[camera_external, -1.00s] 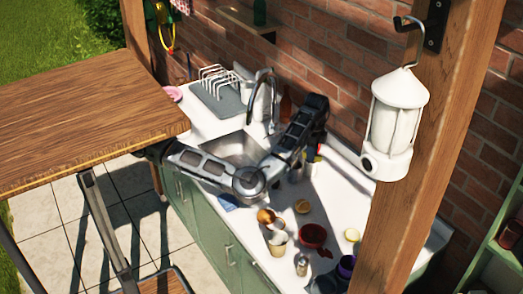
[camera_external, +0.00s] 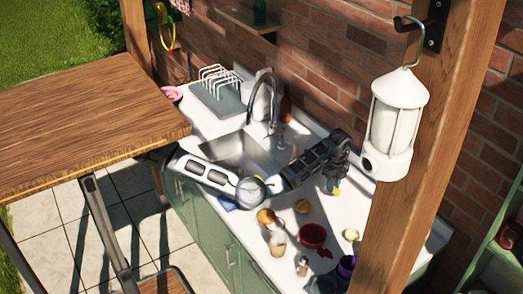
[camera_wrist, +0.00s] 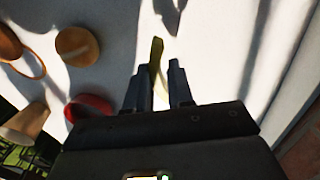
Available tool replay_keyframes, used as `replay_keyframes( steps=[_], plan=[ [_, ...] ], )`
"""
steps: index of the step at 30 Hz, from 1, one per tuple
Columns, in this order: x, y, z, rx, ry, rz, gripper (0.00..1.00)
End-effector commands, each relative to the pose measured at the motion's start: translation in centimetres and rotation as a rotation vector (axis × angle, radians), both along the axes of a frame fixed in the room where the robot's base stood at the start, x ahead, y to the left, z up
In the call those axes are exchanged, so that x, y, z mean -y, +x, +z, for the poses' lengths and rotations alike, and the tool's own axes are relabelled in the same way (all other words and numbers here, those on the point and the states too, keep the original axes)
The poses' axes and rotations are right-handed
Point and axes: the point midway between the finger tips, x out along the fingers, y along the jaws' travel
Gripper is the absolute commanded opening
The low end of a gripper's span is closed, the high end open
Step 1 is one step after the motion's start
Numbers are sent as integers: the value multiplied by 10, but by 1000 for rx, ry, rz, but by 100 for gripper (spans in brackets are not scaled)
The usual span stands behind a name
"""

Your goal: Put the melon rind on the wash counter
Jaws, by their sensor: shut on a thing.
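The melon rind (camera_wrist: 156,52) is a thin yellow-green strip. In the wrist view it stands between the two fingers of my gripper (camera_wrist: 158,84), which is shut on it, and its end sticks out past the fingertips. In the external view my gripper (camera_external: 333,184) hangs low over the right part of the white wash counter (camera_external: 336,212), with a small yellow bit of the rind (camera_external: 337,191) showing below it. The counter also fills the wrist view (camera_wrist: 212,60). I cannot tell whether the rind touches the counter.
A red bowl (camera_external: 313,235), a round brown piece (camera_external: 302,206), a cup (camera_external: 278,241) and a small jar (camera_external: 302,265) stand nearer the front. A pale round thing (camera_external: 351,234) lies right of the bowl. The sink (camera_external: 235,152) and tap (camera_external: 276,100) are left. A brick wall backs the counter.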

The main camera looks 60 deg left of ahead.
Motion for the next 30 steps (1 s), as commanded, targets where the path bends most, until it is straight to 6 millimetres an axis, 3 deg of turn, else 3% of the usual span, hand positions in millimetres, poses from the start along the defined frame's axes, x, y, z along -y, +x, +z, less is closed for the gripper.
replay_keyframes(
  steps=[6,18,30],
  plan=[
    [-17,19,-15,-1,0,1,0],
    [-18,20,-55,-1,-1,1,0],
    [-19,21,-59,0,1,2,0]
  ],
)
